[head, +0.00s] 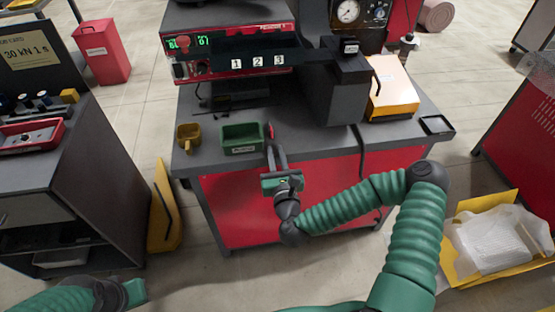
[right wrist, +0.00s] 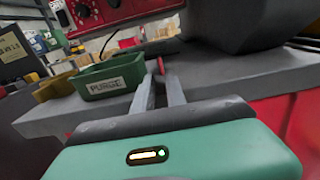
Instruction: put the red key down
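The red key (head: 269,130) shows as a small red piece at the fingertips of my right gripper (head: 271,142), at the front edge of the grey bench top. In the right wrist view the red key (right wrist: 161,66) sits between the two grey fingertips of my right gripper (right wrist: 159,74), which look closed on it. Most of the key is hidden by the fingers. It is just right of the green PURGE bin (head: 243,146). At the bottom left of the head view, the end of my left arm shows low over the floor; its fingers cannot be made out.
A yellow cup (head: 188,146) stands left of the bin. Behind is a red machine (head: 222,28) with keys marked 1, 2, 3. A dark block (head: 335,88), a yellow-and-white box (head: 392,98) and a small black tray (head: 436,125) take up the bench's right side.

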